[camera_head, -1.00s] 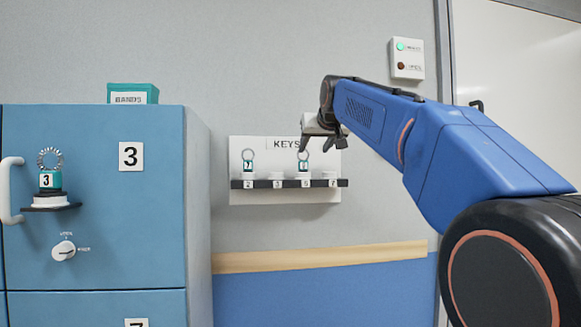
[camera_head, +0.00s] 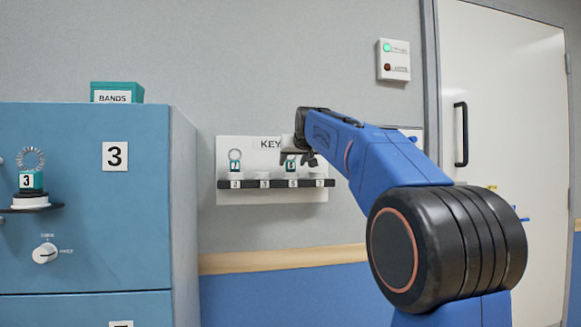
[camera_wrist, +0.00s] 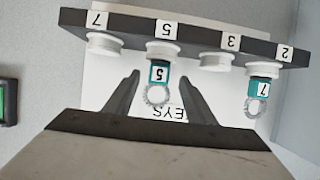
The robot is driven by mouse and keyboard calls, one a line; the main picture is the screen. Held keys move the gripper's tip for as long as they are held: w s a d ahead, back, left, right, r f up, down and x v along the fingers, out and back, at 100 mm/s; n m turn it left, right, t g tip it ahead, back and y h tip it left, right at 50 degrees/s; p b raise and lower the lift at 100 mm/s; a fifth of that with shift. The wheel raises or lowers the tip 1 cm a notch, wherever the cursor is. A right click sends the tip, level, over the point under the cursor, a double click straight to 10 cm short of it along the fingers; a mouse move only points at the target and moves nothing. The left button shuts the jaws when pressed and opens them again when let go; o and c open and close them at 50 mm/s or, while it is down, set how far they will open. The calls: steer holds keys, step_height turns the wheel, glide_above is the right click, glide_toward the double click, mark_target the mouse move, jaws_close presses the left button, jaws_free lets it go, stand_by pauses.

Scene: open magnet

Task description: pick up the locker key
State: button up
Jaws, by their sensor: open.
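A teal key tag marked 5 (camera_wrist: 160,73) with a wire ring sits on the white peg labelled 5 of the key rack (camera_head: 226,197). Another teal tag marked 7 (camera_head: 235,166) with a ring sits on the peg labelled 2; it also shows in the wrist view (camera_wrist: 259,88). A third tag, marked 3 (camera_head: 31,180), sits on a holder on locker 3. My gripper (camera_wrist: 160,80) is open and empty, with its fingers on either side of the 5 tag's ring. In the head view, my gripper (camera_head: 299,160) partly hides that tag.
The pegs labelled 3 and 7 are bare. The blue locker (camera_head: 80,230) stands left of the rack, with a teal BANDS box (camera_head: 117,93) on top. A white indicator box (camera_head: 394,61) is on the wall, and a white door (camera_head: 510,150) is at right.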

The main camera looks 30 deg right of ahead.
mark_target(291, 163)
steer(key=x, duration=0.5)
steer(key=shift+w+d+r, duration=0.1)
steer(key=c, duration=1.1)
